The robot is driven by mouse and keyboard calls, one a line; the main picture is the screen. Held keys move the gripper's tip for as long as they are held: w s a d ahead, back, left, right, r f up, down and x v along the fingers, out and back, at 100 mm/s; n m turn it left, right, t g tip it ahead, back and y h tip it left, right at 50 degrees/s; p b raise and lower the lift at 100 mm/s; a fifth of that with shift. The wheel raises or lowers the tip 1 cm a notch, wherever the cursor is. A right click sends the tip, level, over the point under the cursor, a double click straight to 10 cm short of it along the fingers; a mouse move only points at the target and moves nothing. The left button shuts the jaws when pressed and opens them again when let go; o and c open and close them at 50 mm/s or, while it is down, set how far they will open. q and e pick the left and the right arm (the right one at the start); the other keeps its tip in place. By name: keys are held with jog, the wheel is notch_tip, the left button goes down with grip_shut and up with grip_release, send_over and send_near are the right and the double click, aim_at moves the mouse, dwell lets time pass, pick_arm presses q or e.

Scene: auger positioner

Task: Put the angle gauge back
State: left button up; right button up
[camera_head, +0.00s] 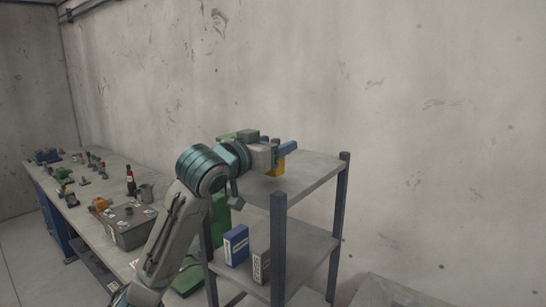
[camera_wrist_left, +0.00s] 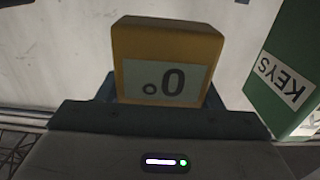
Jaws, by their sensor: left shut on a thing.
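The angle gauge is a yellow block (camera_head: 276,169) with a pale display; in the left wrist view the gauge (camera_wrist_left: 168,50) shows an upside-down "0°". My left gripper (camera_head: 286,151) is shut on it, its blue fingers on both sides of the block. In the head view the gauge is at the upper board of the shelf rack (camera_head: 310,172), mostly hidden by the gripper. I cannot tell whether it touches the board. My right gripper is not in view.
A green box labelled KEYS (camera_wrist_left: 285,72) is close beside the gauge in the left wrist view. A blue binder (camera_head: 236,246) and a grey binder (camera_head: 261,255) stand on the lower shelf. The workbench (camera_head: 97,204) at left holds tools and a bottle (camera_head: 131,182). The upper board's right part is clear.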

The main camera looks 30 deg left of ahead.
aim_at(280, 171)
pick_arm(q)
jog(key=shift+f, duration=0.95)
jog(key=shift+s+f+p, duration=0.2)
jog(key=shift+f+p, duration=0.1)
jog(key=shift+s+a+f, duration=0.1)
jog(key=shift+f, duration=0.25)
jog(key=o, duration=1.2)
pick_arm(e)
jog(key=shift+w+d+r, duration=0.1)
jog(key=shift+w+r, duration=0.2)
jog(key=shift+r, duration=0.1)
